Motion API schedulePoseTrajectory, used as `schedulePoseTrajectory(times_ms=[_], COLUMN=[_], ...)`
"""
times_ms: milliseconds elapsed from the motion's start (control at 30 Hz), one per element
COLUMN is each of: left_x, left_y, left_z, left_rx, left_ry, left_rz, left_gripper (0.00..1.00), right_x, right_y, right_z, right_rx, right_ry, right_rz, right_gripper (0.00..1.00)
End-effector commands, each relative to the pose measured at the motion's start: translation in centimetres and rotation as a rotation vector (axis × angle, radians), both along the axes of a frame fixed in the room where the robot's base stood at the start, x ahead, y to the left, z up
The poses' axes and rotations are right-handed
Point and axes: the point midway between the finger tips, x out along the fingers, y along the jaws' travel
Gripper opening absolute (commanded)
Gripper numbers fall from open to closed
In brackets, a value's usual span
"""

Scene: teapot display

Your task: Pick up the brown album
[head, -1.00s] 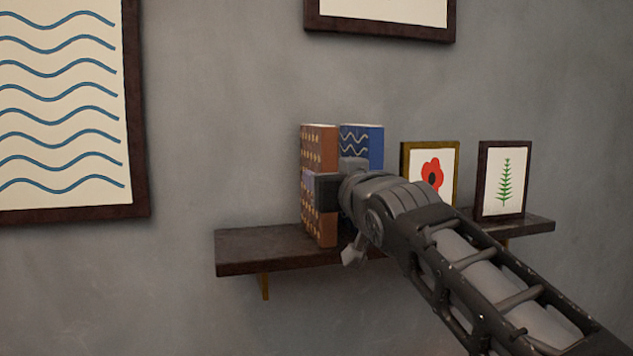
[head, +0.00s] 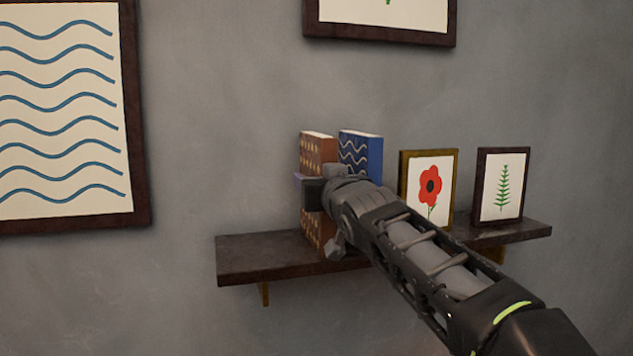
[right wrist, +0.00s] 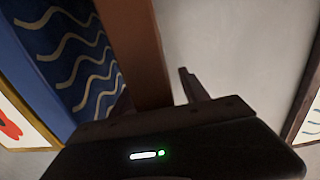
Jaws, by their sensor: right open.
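The brown album (head: 319,150) stands upright on the wall shelf, its spine marked with small pale patterns. It also shows in the right wrist view (right wrist: 134,42), right of the blue album. My right gripper (head: 308,190) is open at the middle of the brown album, covering part of its spine. In the right wrist view one finger (right wrist: 190,86) shows right of the brown album, with a gap to it. The other finger is hard to make out there. Whether the fingers touch the album cannot be told. My left gripper is out of view.
A blue album (head: 361,154) with wavy lines stands close to the right of the brown one. A gold-framed flower picture (head: 429,188) and a dark-framed fern picture (head: 501,187) stand farther right. The dark shelf (head: 250,260) is bare at its left end.

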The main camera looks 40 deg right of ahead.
Motion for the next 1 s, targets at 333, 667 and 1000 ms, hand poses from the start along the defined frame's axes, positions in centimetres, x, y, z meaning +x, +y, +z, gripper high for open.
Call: schedulePoseTrajectory(times_ms=[333, 667, 1000], left_x=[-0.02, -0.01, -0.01], left_y=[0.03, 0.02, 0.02], left_z=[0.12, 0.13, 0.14], left_rx=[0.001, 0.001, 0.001], left_ry=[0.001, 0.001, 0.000], left_rz=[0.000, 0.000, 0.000], left_gripper=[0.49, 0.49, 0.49], right_x=[0.44, 0.42, 0.42], right_y=[-0.17, -0.16, -0.16], right_z=[-0.01, -0.01, -0.01], right_rx=[0.000, 0.001, 0.001], right_ry=[-0.002, -0.001, -0.001], right_rz=[0.000, 0.000, 0.000], right_gripper=[0.53, 0.53, 0.26])
